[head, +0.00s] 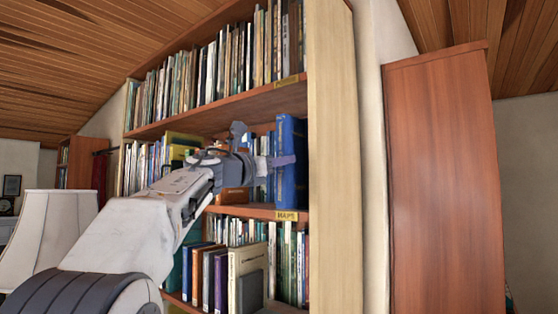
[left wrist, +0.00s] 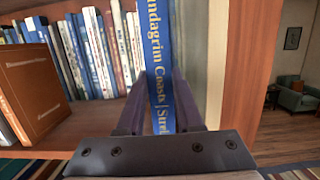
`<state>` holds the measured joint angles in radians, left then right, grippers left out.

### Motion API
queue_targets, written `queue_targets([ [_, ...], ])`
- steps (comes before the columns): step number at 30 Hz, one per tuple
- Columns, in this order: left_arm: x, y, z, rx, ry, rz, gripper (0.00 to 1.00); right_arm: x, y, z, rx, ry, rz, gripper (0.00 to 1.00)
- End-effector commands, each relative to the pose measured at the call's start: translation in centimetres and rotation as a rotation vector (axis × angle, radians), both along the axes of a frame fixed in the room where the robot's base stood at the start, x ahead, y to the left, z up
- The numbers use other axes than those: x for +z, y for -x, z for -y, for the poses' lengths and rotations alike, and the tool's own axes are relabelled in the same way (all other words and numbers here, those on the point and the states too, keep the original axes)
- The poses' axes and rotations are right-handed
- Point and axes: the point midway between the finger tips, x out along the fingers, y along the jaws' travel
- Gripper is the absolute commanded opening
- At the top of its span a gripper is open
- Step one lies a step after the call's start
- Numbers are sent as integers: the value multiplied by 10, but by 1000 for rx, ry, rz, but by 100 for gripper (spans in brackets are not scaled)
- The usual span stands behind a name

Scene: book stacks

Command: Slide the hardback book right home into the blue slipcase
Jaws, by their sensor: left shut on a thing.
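A tall blue volume (head: 291,137) stands upright at the right end of the middle shelf, beside the bookcase's end panel. My right gripper is not in view.
An orange-brown book (left wrist: 40,88) stands left of the gripper on the shelf. A row of books (left wrist: 95,50) stands farther back. The pale end panel (head: 335,150) is close on the right. Full shelves lie above and below, with a yellow label (head: 286,215) under the volume.

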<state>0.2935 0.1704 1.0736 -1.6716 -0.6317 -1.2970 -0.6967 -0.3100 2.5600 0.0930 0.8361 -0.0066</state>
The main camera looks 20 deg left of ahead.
Motion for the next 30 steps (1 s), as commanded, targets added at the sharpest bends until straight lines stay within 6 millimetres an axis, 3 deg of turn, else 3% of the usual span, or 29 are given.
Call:
queue_targets([
  [12,3,-4,2,0,2,5,0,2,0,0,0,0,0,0],
  [13,2,-4,2,0,2,5,38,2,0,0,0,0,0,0],
  [15,2,-4,2,0,1,5,65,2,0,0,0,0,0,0],
  [16,2,-4,2,0,0,4,70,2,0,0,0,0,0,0],
  [25,-2,-5,1,0,0,-3,70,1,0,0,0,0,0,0],
  [30,-2,5,-3,2,0,0,70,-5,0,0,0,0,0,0],
])
